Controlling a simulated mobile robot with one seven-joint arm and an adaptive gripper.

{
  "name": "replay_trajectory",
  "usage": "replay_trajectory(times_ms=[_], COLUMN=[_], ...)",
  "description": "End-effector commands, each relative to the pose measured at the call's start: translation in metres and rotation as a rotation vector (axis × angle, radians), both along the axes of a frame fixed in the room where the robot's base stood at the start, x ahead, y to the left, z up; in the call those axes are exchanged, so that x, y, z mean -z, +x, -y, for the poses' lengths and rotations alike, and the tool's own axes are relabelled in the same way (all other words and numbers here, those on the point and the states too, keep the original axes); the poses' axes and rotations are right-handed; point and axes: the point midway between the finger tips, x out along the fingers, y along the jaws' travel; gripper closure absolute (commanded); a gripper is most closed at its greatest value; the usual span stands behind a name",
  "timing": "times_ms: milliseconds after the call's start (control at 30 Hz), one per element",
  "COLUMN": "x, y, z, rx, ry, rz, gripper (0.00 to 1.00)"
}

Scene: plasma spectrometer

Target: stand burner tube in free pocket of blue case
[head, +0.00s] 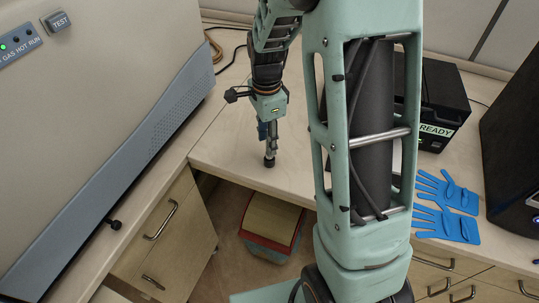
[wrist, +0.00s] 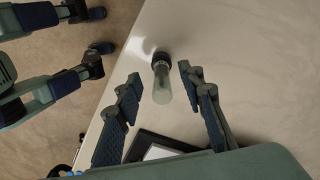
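The burner tube (wrist: 163,88) is a clear glass tube with a dark collar at one end. In the wrist view it is between my two fingers, with a gap on each side. My gripper (wrist: 159,71) is open around it and not touching it. In the head view my gripper (head: 268,148) points down near the front edge of the worktop. A dark end of the tube (head: 269,161) shows just below it at the worktop; the rest is hidden by the gripper. I cannot make out a blue case in either view.
The worktop (head: 225,145) is clear around the gripper. A large instrument (head: 100,110) stands at left. Blue gloves (head: 447,208) and a black READY box (head: 440,105) are at right. A black-framed object (wrist: 158,146) lies near the fingers. A bin (head: 270,227) is below.

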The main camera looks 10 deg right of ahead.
Motion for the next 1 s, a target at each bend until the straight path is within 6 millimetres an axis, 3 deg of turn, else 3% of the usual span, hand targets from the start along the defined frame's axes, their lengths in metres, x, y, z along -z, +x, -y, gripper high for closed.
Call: replay_trajectory(times_ms=[300, 667, 1000], x=[0.041, 0.049, 0.048], y=[0.0, 0.001, 0.001], z=[0.007, 0.007, 0.007], rx=[0.0, 0.0, 0.0], ry=[0.0, 0.0, 0.0], rz=[-0.004, 0.0, 0.0], gripper=[0.64, 0.65, 1.0])
